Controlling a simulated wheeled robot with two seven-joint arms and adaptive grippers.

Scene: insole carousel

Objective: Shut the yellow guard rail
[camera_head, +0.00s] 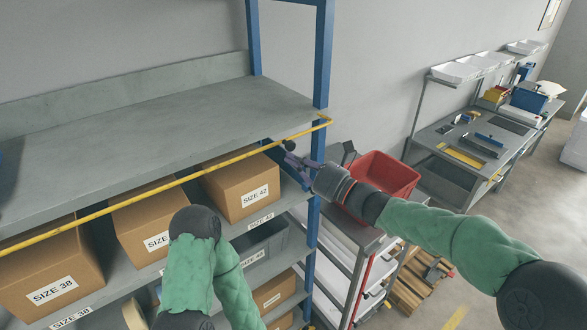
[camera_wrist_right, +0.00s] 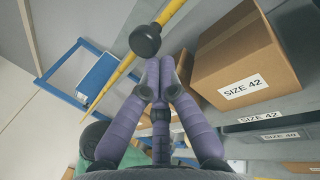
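The yellow guard rail (camera_head: 150,190) runs slanting along the shelf front, from the left picture edge to the blue post. Its right end (camera_head: 326,120) is bent near that post. In the right wrist view the rail (camera_wrist_right: 125,67) passes behind a black round knob (camera_wrist_right: 145,41). The knob also shows in the head view (camera_head: 290,145). My right gripper (camera_wrist_right: 160,66) has its purple fingertips together, just short of the knob, with nothing visible between them. In the head view it (camera_head: 296,162) is beside the blue post. My left arm shows at the bottom; its gripper is out of view.
Cardboard boxes, including SIZE 42 (camera_head: 242,188) and SIZE 38 (camera_head: 50,275), sit on the shelf behind the rail. The blue post (camera_head: 323,60) stands close to my right gripper. A red bin (camera_head: 382,174) on a cart is to its right.

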